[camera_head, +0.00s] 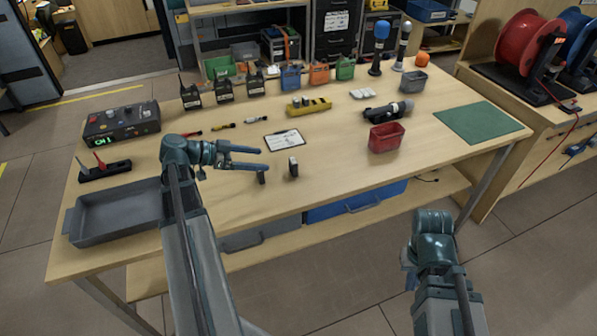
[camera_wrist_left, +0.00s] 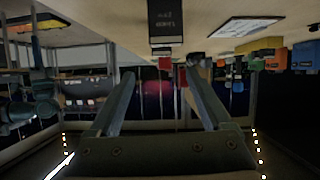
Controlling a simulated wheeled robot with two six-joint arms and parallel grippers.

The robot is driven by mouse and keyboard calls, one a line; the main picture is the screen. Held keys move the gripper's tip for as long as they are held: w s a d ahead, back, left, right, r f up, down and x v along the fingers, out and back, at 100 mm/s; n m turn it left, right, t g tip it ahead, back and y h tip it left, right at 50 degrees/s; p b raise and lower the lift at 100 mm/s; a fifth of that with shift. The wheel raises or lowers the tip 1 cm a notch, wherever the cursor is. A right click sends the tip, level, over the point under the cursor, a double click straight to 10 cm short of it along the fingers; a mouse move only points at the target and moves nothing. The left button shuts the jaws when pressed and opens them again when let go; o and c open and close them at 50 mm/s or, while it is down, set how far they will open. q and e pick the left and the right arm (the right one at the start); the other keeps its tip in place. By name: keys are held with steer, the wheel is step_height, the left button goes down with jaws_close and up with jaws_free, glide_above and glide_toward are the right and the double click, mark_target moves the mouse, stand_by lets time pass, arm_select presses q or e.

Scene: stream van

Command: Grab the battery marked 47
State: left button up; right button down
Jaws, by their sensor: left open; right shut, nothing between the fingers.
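Two small dark blocks that look like batteries stand near the front edge of the table, a left one (camera_head: 261,176) and a right one (camera_head: 293,167); their markings are too small to read in the head view. My left gripper (camera_head: 262,159) is open and empty, pointing right, with its fingers just above and behind the left block. In the left wrist view, which looks upside down, a dark block with blurred pale lettering (camera_wrist_left: 166,18) shows beyond the open fingers (camera_wrist_left: 158,95); I cannot read its number. My right wrist is over the floor at lower right, its fingers hidden.
A clipboard (camera_head: 284,140) lies behind the blocks. A grey tray (camera_head: 117,218) and a control box (camera_head: 122,122) are on the left. A red bin (camera_head: 386,138) and a green mat (camera_head: 477,122) are on the right. Several radios stand along the back.

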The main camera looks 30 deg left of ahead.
mark_target(291, 162)
arm_select(q)
steer(key=shift+t, duration=0.3)
steer(key=b+x, duration=0.1)
steer(key=x, duration=0.2)
steer(key=b+x, duration=0.2)
steer(key=x, duration=0.1)
steer(key=shift+w+a+f, duration=0.2)
steer(key=shift+w+f, duration=0.1)
steer(key=shift+w, duration=0.05)
steer(key=shift+w+d+f, duration=0.1)
steer(key=shift+w+d, duration=0.2)
steer(key=b+x, duration=0.1)
steer(key=x, duration=0.1)
steer(key=b+x, duration=0.1)
steer(key=x, duration=0.2)
steer(key=shift+s+d+f+b, duration=0.1)
steer(key=shift+s+f+b, duration=0.1)
steer(key=shift+s+b, duration=0.15)
steer(key=shift+w+d, duration=0.15)
steer(key=shift+w, duration=0.05)
jaws_close()
